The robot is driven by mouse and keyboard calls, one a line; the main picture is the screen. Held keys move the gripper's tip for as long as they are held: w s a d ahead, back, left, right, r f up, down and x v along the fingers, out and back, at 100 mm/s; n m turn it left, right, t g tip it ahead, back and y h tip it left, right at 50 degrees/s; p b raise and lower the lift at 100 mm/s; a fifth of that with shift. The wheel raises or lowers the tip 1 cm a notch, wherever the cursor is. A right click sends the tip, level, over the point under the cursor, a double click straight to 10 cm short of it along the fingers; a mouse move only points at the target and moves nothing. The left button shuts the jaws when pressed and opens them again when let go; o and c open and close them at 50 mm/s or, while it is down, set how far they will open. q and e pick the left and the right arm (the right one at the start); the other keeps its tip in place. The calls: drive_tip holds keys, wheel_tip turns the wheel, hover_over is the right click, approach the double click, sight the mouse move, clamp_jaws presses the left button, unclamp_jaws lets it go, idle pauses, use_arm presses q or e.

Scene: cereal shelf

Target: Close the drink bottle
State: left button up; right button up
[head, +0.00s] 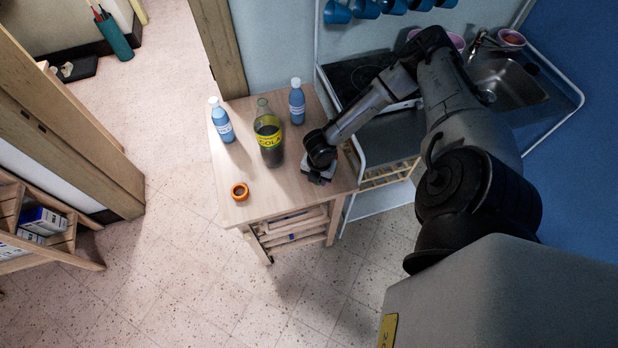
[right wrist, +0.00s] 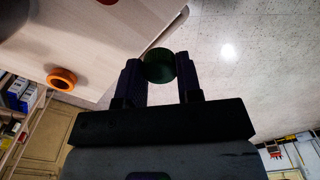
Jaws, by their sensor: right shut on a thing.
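The drink bottle (head: 268,138), dark with a yellow cola label, stands upright on the small wooden table. Its pale green neck looks bare at the top. My right gripper (head: 319,174) is low over the table's right side, to the right of the bottle and apart from it. In the right wrist view my right gripper (right wrist: 158,72) is shut on a dark green round cap (right wrist: 159,64), held between the fingertips. The cap cannot be made out in the head view, and the bottle is not recognisable in the wrist view. My left gripper is in neither view.
Two blue bottles with white caps, one left (head: 222,122) and one behind right (head: 297,103), flank the drink bottle on the table (head: 225,165). An orange ring (head: 239,191) lies near the front left edge. A sink unit (head: 505,85) stands to the right.

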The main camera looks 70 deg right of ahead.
drive_tip(key=shift+s+r, duration=0.1)
drive_tip(key=shift+s, duration=0.1)
idle(0.3)
drive_tip(key=w+a+r+m, duration=0.9)
drive_tip(key=w+a+r, duration=0.2)
drive_tip(key=w+a, duration=0.35)
drive_tip(key=w+a+r+m, duration=0.3)
drive_tip(key=a+r, duration=0.3)
drive_tip(key=r, duration=0.4)
drive_tip(key=w+a+r+m, duration=0.3)
drive_tip(key=a+r+m, duration=0.2)
drive_tip(key=r, duration=0.5)
drive_tip(key=shift+w+a+r, duration=0.25)
drive_tip(key=shift+w+a, duration=0.15)
drive_tip(key=shift+a, duration=0.2)
